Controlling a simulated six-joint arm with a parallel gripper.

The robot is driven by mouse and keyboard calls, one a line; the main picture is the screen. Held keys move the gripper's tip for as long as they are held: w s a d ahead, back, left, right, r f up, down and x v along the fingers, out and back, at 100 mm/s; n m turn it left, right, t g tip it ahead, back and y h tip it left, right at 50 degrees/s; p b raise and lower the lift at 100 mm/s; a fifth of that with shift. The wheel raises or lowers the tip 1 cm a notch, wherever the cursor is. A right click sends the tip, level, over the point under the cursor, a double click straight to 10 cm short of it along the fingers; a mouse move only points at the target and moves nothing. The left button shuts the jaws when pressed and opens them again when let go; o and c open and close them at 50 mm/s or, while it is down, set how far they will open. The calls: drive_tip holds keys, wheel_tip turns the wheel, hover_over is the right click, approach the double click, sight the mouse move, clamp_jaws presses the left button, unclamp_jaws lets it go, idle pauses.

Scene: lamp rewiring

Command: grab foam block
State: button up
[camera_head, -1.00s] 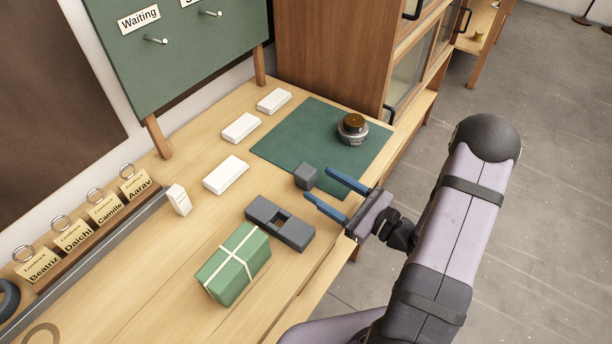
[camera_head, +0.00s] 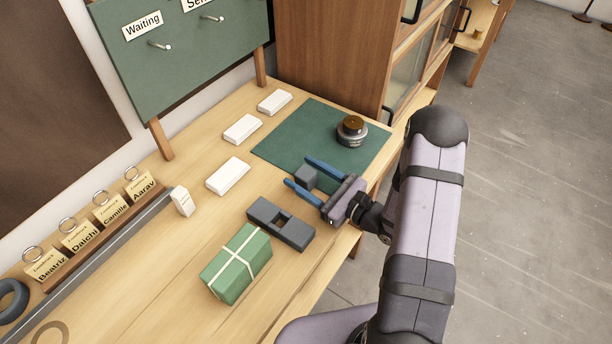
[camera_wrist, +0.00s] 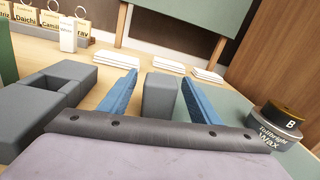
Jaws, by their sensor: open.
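The foam block (camera_head: 306,177) is a small dark grey cube at the near-left edge of the green mat. In the wrist view the foam block (camera_wrist: 160,95) stands between the two blue fingers, with a gap visible on each side. My gripper (camera_head: 305,173) is open, its fingers on either side of the block. It also shows in the wrist view (camera_wrist: 158,92), with both fingers pointing forward and apart.
A grey block with a square opening (camera_head: 281,223) lies close to the left of my gripper, with a green wrapped parcel (camera_head: 236,263) beyond it. A wax tin (camera_head: 352,131) stands on the green mat (camera_head: 290,141). White blocks (camera_head: 228,176) lie behind.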

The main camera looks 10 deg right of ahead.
sight(306, 172)
drive_tip(key=shift+c, duration=0.3)
drive_tip(key=c, duration=1)
drive_tip(key=shift+r, duration=0.1)
drive_tip(key=shift+c, duration=0.2)
drive_tip(key=shift+r+b, duration=0.3)
drive_tip(key=shift+r, duration=4.6)
drive_tip(key=shift+d+f, duration=0.1)
